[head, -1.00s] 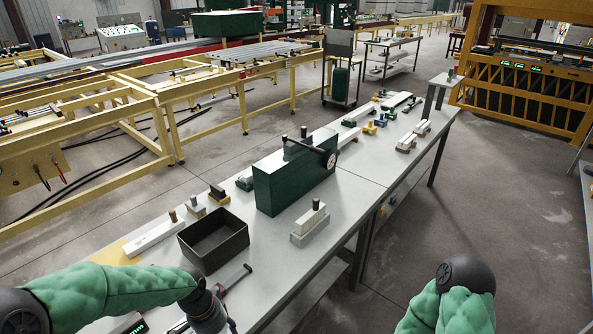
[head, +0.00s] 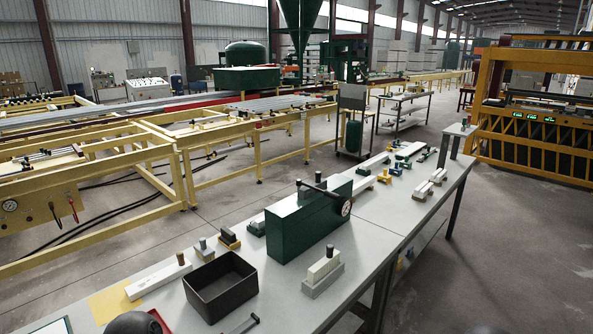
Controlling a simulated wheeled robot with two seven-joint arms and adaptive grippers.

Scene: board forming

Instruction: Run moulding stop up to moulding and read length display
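A green block (head: 300,228) with a dark lever and a round dial (head: 346,208) stands on the grey bench (head: 375,240). A white bar with a brown knob (head: 158,278) lies at the bench's left, beside a yellow patch. A white block with a knob on a grey base (head: 323,272) stands in front of the green block. I cannot tell which of these pieces is the moulding or its stop. No readable length display shows on the bench. Neither gripper is in view; only dark rounded parts of my arms show at the bottom edge.
A black open tray (head: 192,292) stands between the white bar and the green block. A dark-handled tool (head: 243,325) lies at the bottom. Several small pieces (head: 385,176) line the bench's far part. A yellow machine (head: 515,150) with green displays stands back right. Grey floor is clear at right.

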